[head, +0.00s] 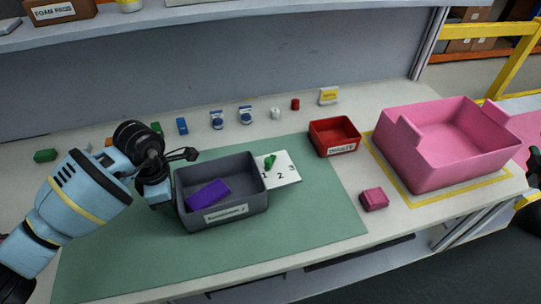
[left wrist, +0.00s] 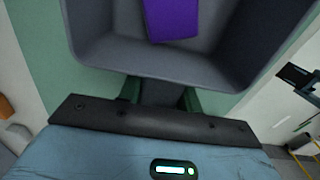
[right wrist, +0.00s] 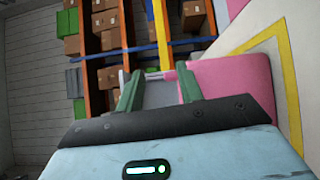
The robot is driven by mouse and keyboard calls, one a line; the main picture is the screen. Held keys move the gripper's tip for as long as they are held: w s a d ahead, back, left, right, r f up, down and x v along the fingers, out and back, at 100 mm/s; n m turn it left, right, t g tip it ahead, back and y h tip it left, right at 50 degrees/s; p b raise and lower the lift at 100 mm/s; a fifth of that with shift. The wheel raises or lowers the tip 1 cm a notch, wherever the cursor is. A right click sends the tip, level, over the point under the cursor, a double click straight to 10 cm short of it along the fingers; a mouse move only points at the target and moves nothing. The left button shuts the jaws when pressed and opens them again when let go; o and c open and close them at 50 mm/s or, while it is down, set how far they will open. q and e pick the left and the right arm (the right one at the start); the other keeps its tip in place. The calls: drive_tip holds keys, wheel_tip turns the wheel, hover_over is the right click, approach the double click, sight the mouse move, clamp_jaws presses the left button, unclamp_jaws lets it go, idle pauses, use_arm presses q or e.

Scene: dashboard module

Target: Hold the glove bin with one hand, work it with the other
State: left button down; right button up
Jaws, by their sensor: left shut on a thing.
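The glove bin appears to be the open grey bin (head: 222,217) on the green mat, with a label on its front that I cannot read clearly. A purple block (head: 207,194) lies inside it, and also shows in the left wrist view (left wrist: 172,18). My left gripper (head: 168,182) is at the bin's left side, shut on its wall; in the left wrist view the wall (left wrist: 110,52) rises just beyond the fingers. My right gripper (right wrist: 160,88) is open and empty in the right wrist view, away from the grey bin, with the pink tub (right wrist: 235,80) beyond it.
A white numbered card (head: 286,178) with a green piece (head: 269,162) sits right of the bin. A red tray (head: 334,150), a pink block (head: 374,199) and a large pink tub (head: 445,165) stand further right. Several small items line the back. The mat's front is clear.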

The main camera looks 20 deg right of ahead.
drive_tip(key=w+a+r+m, duration=0.4)
drive_tip(key=w+r, duration=0.3)
drive_tip(key=w, duration=0.2)
drive_tip(key=w+a+r+m, duration=0.3)
drive_tip(key=w+r+m, duration=0.1)
drive_tip(key=w+r, duration=0.4)
drive_tip(key=w+a+f+n+g+y, duration=0.1)
drive_tip(key=w+a+f+y, duration=0.35)
drive_tip(key=a, duration=0.45)
drive_tip(key=w+a+f+g+y, duration=0.1)
drive_tip(key=w+a+f+y, duration=0.3)
drive_tip(key=a, duration=0.5)
drive_tip(key=n+g+y, duration=0.7)
drive_tip(key=n+g, duration=0.4)
approach(269, 159)
drive_tip(key=x, duration=0.9)
drive_tip(key=shift+f, duration=0.1)
drive_tip(key=shift+c, duration=0.4)
clamp_jaws()
